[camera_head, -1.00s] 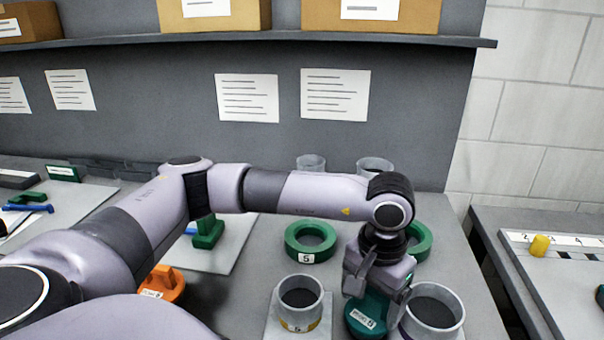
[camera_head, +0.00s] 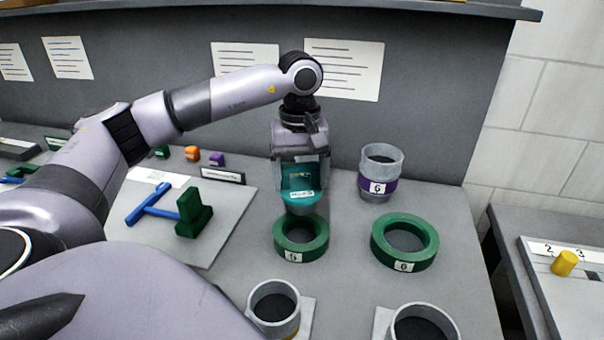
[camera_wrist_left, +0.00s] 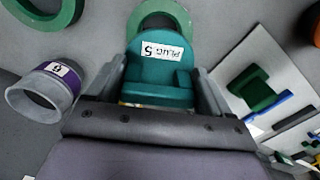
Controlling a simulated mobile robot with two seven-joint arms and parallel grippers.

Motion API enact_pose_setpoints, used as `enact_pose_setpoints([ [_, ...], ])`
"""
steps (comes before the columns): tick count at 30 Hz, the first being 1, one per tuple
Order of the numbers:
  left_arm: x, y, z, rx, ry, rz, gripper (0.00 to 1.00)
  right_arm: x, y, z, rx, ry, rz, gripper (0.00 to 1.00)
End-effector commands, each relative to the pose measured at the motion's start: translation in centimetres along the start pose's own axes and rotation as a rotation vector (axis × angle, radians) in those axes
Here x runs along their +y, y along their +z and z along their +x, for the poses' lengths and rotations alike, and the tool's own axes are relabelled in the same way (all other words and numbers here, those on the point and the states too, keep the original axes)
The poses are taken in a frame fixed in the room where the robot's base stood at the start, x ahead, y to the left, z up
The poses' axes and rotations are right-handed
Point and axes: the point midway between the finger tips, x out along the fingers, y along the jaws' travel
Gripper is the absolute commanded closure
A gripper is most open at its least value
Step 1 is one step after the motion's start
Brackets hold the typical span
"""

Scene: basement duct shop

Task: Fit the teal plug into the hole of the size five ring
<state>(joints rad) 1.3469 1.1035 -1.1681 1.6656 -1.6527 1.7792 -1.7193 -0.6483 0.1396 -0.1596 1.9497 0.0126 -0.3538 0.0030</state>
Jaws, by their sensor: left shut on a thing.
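The teal plug (camera_head: 297,194) is held between the fingers of my left gripper (camera_head: 301,180), above and behind the size five ring (camera_head: 301,250) in the head view. In the left wrist view the plug (camera_wrist_left: 160,80) shows a "PLUG 5" label, and my left gripper's fingers (camera_wrist_left: 160,92) flank it. The green size five ring lies flat on the bench with its dark hole open upward. Part of a green ring (camera_wrist_left: 165,8) shows beyond the plug in the wrist view. A grey rounded piece shows just below the plug; I cannot tell whether they touch. My right gripper is out of view.
A larger green ring labelled 6 (camera_head: 404,258) lies right of the size five ring. A purple-banded grey collar (camera_head: 380,187) stands behind it. Two grey collars (camera_head: 273,308) (camera_head: 424,322) stand in front. A grey board (camera_head: 225,215) with green and blue pieces lies left.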

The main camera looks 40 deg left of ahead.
Motion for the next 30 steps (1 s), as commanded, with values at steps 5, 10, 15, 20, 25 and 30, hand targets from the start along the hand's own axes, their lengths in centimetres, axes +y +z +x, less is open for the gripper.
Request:
enact_pose_setpoints([
  [5, 0.0, 0.0, 1.3, 0.0, 0.0, 0.002, 0.7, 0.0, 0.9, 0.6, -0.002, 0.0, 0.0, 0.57],
  [10, 0.0, 0.0, 3.0, 0.001, 0.001, 0.003, 0.7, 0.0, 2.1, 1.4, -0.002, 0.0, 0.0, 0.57],
  [15, 0.0, 0.0, 4.7, 0.001, 0.001, 0.004, 0.7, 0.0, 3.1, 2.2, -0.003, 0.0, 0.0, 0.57],
  [20, 0.0, 0.0, 5.4, 0.001, 0.001, 0.004, 0.7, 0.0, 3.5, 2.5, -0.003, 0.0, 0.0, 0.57],
  [25, 0.1, 0.1, 5.3, 0.001, 0.001, 0.005, 0.7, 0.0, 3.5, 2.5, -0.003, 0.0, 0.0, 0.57],
  [30, 0.1, 0.1, 5.3, 0.001, 0.001, 0.005, 0.7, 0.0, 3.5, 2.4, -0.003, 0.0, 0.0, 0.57],
])
